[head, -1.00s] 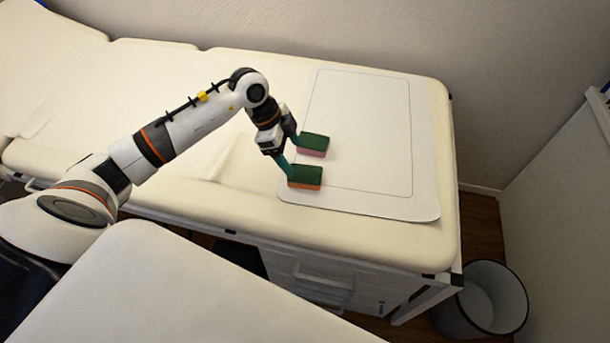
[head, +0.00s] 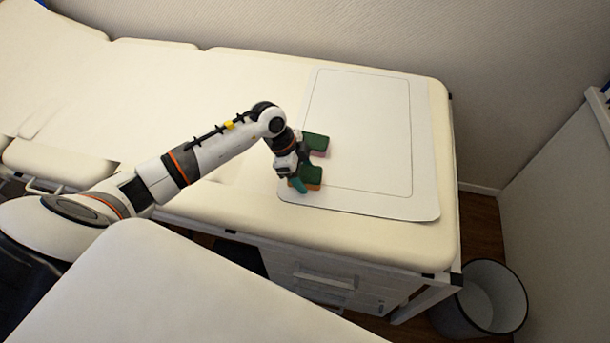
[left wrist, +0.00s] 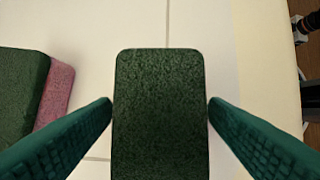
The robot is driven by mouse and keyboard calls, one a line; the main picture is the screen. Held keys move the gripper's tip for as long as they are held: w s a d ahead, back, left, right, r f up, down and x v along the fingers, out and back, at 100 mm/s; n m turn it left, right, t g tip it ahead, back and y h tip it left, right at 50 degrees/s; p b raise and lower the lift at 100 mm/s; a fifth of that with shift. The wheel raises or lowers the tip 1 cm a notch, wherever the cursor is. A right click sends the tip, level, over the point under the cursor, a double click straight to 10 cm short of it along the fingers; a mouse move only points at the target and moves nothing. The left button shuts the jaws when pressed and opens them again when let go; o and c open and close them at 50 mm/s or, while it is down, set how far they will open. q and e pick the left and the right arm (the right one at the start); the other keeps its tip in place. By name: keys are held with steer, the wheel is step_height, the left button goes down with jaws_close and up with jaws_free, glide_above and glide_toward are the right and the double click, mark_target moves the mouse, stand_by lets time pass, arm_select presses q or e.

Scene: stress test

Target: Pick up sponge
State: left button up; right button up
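Two sponges with dark green tops lie on the white mat (head: 375,205). The nearer sponge (head: 313,175) has an orange underside, and the farther one (head: 317,142) has a pink underside. My left gripper (head: 300,176) is at the nearer sponge and partly hides it. In the left wrist view the nearer sponge (left wrist: 160,110) lies between the two teal fingers of my left gripper (left wrist: 160,103). The fingers stand apart, one on each side, with thin gaps visible beside the sponge. The pink-sided sponge (left wrist: 25,95) is to the left there. My right gripper is not in view.
The mat lies on a cream padded couch (head: 250,205) against a wall (head: 520,60). A waste bin (head: 490,300) stands on the floor at the lower right. A pale surface (head: 170,295) fills the lower left foreground. Most of the mat is clear.

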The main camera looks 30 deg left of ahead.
mark_target(303, 173)
arm_select(q)
steer(key=c, duration=0.8)
step_height(303, 173, up, 10)
steer(key=o, duration=0.4)
steer(key=c, duration=0.4)
